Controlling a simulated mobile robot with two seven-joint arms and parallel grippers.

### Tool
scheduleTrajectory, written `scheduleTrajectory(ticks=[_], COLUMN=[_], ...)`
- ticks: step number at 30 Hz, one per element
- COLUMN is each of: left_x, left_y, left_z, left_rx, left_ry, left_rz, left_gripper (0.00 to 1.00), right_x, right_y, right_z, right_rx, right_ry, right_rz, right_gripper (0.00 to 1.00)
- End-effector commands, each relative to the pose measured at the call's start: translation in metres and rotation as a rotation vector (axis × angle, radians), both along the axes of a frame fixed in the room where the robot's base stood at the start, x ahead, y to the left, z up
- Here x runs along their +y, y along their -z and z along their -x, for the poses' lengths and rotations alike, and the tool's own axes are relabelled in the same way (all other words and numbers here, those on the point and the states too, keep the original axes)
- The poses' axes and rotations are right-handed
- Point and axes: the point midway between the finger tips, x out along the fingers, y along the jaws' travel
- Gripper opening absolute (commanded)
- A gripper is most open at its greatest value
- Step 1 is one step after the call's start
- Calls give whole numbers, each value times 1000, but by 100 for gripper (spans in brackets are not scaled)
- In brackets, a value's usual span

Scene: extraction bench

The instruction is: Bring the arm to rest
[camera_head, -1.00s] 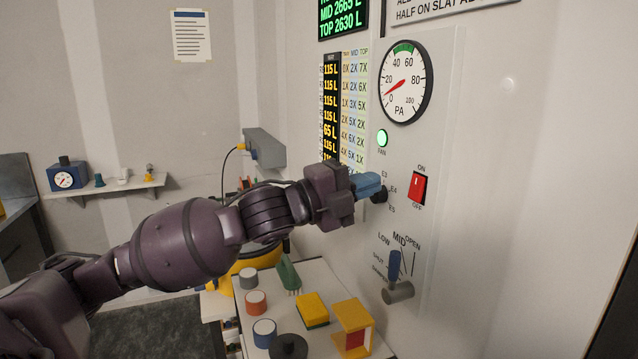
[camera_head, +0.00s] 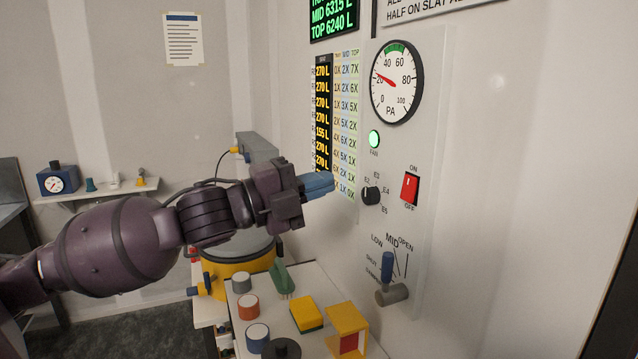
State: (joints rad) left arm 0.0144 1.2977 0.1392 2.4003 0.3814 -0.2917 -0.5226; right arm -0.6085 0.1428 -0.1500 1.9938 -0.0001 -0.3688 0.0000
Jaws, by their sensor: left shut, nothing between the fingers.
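My left arm comes in from the left in the head view. Its gripper (camera_head: 318,185) has blue fingers, which are shut with nothing between them. The gripper is in the air to the left of the wall panel, apart from the black rotary knob (camera_head: 371,196) marked with E settings. My right gripper is not in view.
The panel carries a PA gauge (camera_head: 397,82), a lit green FAN lamp (camera_head: 374,139), a red switch (camera_head: 410,187) and a blue-handled lever (camera_head: 387,267). Below, a white table holds a yellow block (camera_head: 307,315), a yellow stand (camera_head: 347,327) and several small cylinders. A yellow drum (camera_head: 238,264) stands behind.

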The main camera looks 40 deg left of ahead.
Motion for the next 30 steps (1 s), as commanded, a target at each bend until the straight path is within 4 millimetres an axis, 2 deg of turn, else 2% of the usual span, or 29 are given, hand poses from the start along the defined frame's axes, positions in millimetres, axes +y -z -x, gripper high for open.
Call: scheduleTrajectory(ticks=[13, 17, 20, 23, 30], left_x=[0, 7, 18, 30, 46], left_y=[2, 21, 55, 99, 207], left_z=[0, -3, -5, -3, 22], left_rx=[4, 57, 150, 270, 570], left_ry=[-3, -43, -115, -212, -457], left_rz=[3, 48, 123, 222, 457], left_gripper=[0, 0, 0, 0, 0], right_x=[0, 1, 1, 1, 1], right_y=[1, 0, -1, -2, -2], right_z=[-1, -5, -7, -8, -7], right_rx=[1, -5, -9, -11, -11], right_ry=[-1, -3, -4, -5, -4], right_rz=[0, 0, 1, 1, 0], right_gripper=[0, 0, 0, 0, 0])
